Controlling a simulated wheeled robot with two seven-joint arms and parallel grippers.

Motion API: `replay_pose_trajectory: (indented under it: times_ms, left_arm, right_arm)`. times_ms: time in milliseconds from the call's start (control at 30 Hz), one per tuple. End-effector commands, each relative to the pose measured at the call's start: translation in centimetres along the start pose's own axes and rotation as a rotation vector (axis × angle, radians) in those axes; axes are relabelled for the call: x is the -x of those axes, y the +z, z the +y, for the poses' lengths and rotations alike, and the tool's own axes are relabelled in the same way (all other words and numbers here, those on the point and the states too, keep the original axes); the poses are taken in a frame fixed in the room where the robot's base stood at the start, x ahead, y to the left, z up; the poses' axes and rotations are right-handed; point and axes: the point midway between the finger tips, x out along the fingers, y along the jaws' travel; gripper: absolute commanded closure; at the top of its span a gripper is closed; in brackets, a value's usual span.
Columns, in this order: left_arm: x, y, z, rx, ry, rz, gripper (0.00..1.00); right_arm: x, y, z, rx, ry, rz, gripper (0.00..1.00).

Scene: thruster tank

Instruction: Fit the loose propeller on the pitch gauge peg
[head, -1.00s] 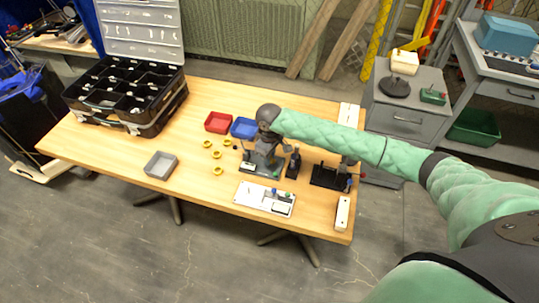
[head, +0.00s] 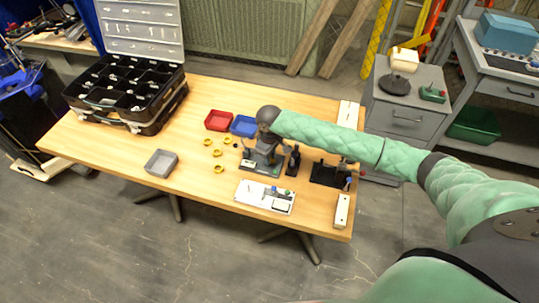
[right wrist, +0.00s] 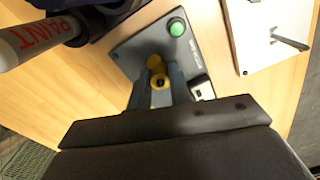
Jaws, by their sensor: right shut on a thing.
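My right gripper (head: 262,157) is over the grey gauge base (head: 256,168) near the table's right half. In the right wrist view the gripper (right wrist: 159,78) is shut on a small yellow propeller (right wrist: 160,83) with a dark centre hole. More yellow shows just beyond it (right wrist: 154,62), partly hidden by the fingers. Below lies the grey gauge plate (right wrist: 135,50) with a green button (right wrist: 177,28) and a small display (right wrist: 202,88). The peg is hidden, so I cannot tell if the propeller is around it or above it. My left gripper is not in view.
Several yellow pieces (head: 217,153) lie left of the gauge. Red (head: 219,120) and blue (head: 243,126) bins stand behind, a grey tray (head: 161,163) to the left. A white board (head: 252,196) lies in front. A paint marker (right wrist: 40,38) is close beside the gripper.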

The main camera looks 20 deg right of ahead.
Motion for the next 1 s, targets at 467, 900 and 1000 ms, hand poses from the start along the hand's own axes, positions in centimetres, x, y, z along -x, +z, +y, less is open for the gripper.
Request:
replay_pose_trajectory:
  times_ms: [467,900,1000]
  left_arm:
    - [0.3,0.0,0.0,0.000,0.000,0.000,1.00]
    - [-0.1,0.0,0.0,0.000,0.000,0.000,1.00]
    - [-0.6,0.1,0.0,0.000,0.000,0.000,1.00]
  right_arm:
    - [-0.3,0.0,0.0,0.000,0.000,0.000,0.62]
    - [0.2,0.0,0.1,0.000,0.000,0.000,0.55]
    - [1.4,0.0,0.1,0.001,0.000,0.002,0.55]
